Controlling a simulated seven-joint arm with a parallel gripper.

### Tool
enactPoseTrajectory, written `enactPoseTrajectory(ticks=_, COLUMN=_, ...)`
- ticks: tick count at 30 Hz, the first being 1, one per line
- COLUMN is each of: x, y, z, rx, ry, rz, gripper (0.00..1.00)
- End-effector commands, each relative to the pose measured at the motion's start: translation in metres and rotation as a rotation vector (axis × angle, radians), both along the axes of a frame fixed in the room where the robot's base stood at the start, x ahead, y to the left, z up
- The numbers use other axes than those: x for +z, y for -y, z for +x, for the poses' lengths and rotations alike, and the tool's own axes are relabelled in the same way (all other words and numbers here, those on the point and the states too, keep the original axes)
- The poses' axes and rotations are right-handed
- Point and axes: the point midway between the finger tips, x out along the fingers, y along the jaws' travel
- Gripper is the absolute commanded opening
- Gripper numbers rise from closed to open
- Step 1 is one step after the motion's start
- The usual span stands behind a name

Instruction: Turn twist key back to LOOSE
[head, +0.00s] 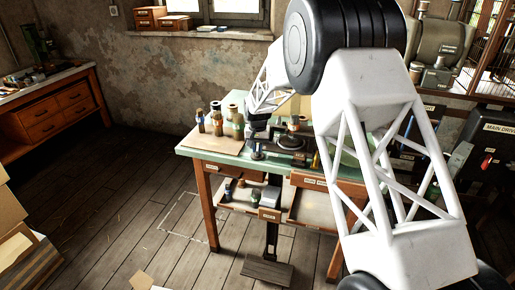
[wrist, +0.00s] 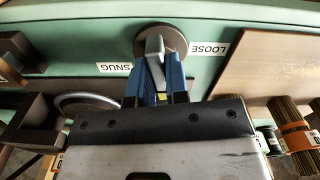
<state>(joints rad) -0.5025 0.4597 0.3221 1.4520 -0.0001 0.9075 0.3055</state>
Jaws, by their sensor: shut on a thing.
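The twist key (wrist: 155,45) is a grey bar on a round dark disc (wrist: 175,33) set in the green surface. In the wrist view my gripper (wrist: 154,68) has its blue fingers closed on the bar. The bar stands roughly upright in the picture. The SNUG label (wrist: 115,68) lies to the left of the disc and the LOOSE label (wrist: 208,48) to its right. Part of the bar is hidden between the fingers. In the head view my gripper (head: 257,123) is down at the green bench; the key cannot be made out there.
Bottles and spools (head: 216,118) stand on the green-topped bench (head: 195,150) left of my gripper. A dark round part (head: 290,142) lies to its right. In the wrist view a dark box (wrist: 35,125) is at left and a brown board (wrist: 270,65) at right.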

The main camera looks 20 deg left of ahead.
Motion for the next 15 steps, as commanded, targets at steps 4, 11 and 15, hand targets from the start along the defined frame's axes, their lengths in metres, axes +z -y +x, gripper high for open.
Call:
enactPoseTrajectory(ticks=4, x=0.0, y=0.0001, z=-0.0002, rx=0.137, ry=0.0, rz=0.0, gripper=0.0)
enactPoseTrajectory(ticks=11, x=-0.0002, y=0.0001, z=-0.0002, rx=0.355, ry=-0.001, rz=0.0, gripper=0.0)
enactPoseTrajectory(ticks=15, x=-0.0004, y=0.0001, z=-0.0002, rx=0.488, ry=-0.001, rz=0.0, gripper=0.0)
